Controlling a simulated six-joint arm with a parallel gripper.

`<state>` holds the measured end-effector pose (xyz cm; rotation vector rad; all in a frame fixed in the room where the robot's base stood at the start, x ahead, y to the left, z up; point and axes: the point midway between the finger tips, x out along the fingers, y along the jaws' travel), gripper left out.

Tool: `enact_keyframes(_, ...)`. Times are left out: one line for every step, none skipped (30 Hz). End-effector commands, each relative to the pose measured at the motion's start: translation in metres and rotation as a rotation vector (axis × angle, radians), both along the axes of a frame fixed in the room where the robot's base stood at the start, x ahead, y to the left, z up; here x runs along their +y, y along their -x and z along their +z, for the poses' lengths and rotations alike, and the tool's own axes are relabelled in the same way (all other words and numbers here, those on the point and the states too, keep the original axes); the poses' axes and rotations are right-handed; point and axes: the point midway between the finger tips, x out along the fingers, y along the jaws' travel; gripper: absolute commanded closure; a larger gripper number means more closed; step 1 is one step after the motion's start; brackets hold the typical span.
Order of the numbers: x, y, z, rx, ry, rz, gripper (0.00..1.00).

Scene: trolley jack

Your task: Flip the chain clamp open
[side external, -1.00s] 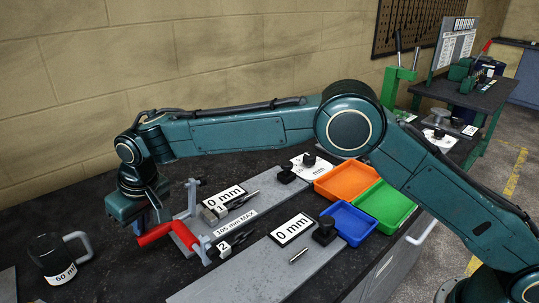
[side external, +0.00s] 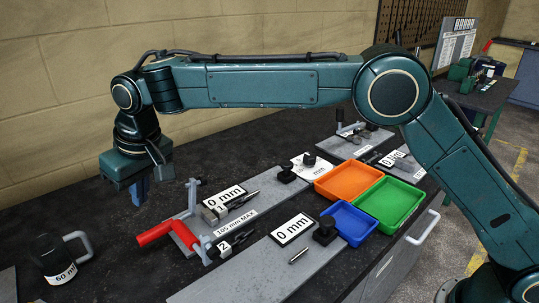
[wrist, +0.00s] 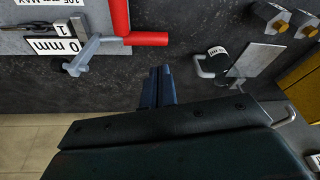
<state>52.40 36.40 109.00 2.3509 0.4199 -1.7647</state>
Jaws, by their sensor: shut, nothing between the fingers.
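My gripper (side external: 139,192) is shut and empty, pointing down above the dark bench. It is left of and behind the red-handled grey clamp fixture, apart from it. The red handle (side external: 155,234) lies on the left of this fixture; a grey lever (side external: 191,196) stands up at its far side. In the wrist view my gripper's blue fingers (wrist: 158,87) are together over bare bench, with the red handle (wrist: 148,39) and grey lever (wrist: 80,58) beyond them.
A black mug (side external: 53,258) stands at the front left. Grey plates (side external: 260,203) with number cards and small tools lie right of the fixture. Orange (side external: 347,180), blue (side external: 347,222) and green (side external: 390,203) trays sit further right.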

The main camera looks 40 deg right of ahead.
Motion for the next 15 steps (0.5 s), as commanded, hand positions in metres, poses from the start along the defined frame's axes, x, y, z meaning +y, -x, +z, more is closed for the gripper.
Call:
enact_keyframes(-0.001,0.002,0.009,-0.003,-0.002,0.0,1.0)
enact_keyframes(-0.001,0.003,0.013,-0.003,-0.002,0.0,1.0)
enact_keyframes(-0.002,0.004,0.018,-0.003,-0.002,0.0,1.0)
enact_keyframes(-0.002,0.005,0.022,-0.003,-0.002,0.0,1.0)
enact_keyframes(-0.003,0.006,0.026,-0.003,-0.002,0.0,1.0)
enact_keyframes(-0.003,0.007,0.03,-0.004,-0.003,0.0,1.0)
enact_keyframes(-0.004,0.008,0.032,-0.005,-0.003,-0.001,1.0)
enact_keyframes(-0.004,0.008,0.035,-0.005,-0.003,-0.001,1.0)
enact_keyframes(-0.004,0.009,0.037,-0.004,-0.003,-0.001,1.0)
enact_keyframes(-0.005,0.01,0.039,-0.004,-0.003,-0.001,1.0)
enact_keyframes(-0.005,0.01,0.04,-0.004,-0.003,-0.001,1.0)
enact_keyframes(-0.005,0.01,0.041,-0.004,-0.003,-0.001,1.0)
enact_keyframes(-0.005,0.01,0.042,-0.004,-0.003,-0.001,1.0)
enact_keyframes(-0.005,0.01,0.042,-0.004,-0.003,-0.001,1.0)
enact_keyframes(-0.005,0.011,0.043,-0.004,-0.003,-0.001,1.0)
